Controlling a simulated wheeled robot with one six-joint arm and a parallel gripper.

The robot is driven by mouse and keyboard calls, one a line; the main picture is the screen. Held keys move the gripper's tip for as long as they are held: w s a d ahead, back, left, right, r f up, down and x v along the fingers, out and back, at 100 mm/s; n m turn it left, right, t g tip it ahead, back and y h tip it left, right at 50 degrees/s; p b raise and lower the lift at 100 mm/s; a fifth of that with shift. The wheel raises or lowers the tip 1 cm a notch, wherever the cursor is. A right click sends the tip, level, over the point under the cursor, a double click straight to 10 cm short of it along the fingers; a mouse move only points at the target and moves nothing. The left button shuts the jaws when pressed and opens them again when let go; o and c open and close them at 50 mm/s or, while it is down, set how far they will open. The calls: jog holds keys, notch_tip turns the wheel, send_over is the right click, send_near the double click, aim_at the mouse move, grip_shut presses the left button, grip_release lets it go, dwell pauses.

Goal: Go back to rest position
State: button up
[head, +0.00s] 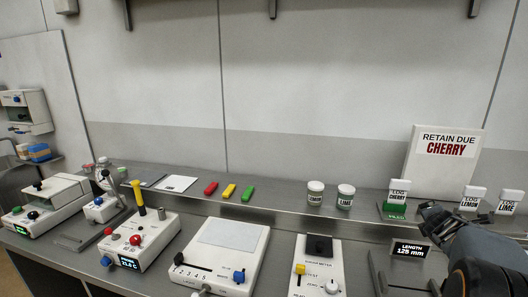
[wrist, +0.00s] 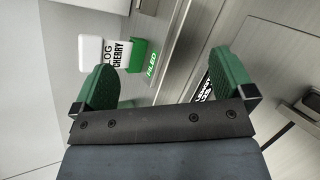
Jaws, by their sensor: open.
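My gripper (head: 436,217) is at the right in the head view, in front of the shelf and above the bench. In the wrist view its two green fingers stand wide apart, with nothing between the fingertips (wrist: 167,66). The white LOG CHERRY card (head: 398,190) stands in a green holder (head: 394,212) marked FILED, just left of my gripper. The card (wrist: 118,50) and the green holder (wrist: 140,54) also show beyond the left finger in the wrist view, apart from it.
The LENGTH 125 mm display (head: 410,250) is close below my gripper. LOG LEMON (head: 472,198) and LOG LIME (head: 509,202) cards stand to the right. Two jars (head: 315,193) (head: 345,196) stand on the shelf. Several devices, including a white slider box (head: 222,255), fill the bench leftward. Air above is free.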

jog(key=s+a+f+m+g, duration=0.2)
jog(key=s+a+m, duration=0.1)
jog(key=a+m, duration=0.1)
jog(key=s+a+f+m+g+y, duration=0.1)
jog(key=s+a+f+m, duration=0.1)
jog(key=s+a+m, duration=0.2)
jog(key=s+a+f+m+g+y, duration=0.1)
jog(key=s+a+f+m+g, duration=0.1)
jog(key=a+m, duration=0.3)
jog(key=shift+s+a+f+m+g, duration=0.15)
jog(key=shift+s+m, duration=0.25)
jog(key=shift+m, duration=0.3)
jog(key=shift+s+a+r+m+g, duration=0.15)
jog(key=shift+s+m, duration=0.25)
jog(key=shift+m, duration=0.3)
jog(key=s+a+m+y, duration=0.1)
jog(key=s+a+y, duration=0.2)
jog(key=a, duration=0.7)
jog(key=s+a+m+y, duration=0.1)
jog(key=s+a+y, duration=0.1)
jog(key=s+a, duration=0.4)
jog(key=a, duration=0.4)
jog(key=shift+s+a+f+g+y+p, duration=0.15)
jog(key=shift+s+f+g+y+p, duration=0.1)
jog(key=shift+s+g+y+p, duration=0.15)
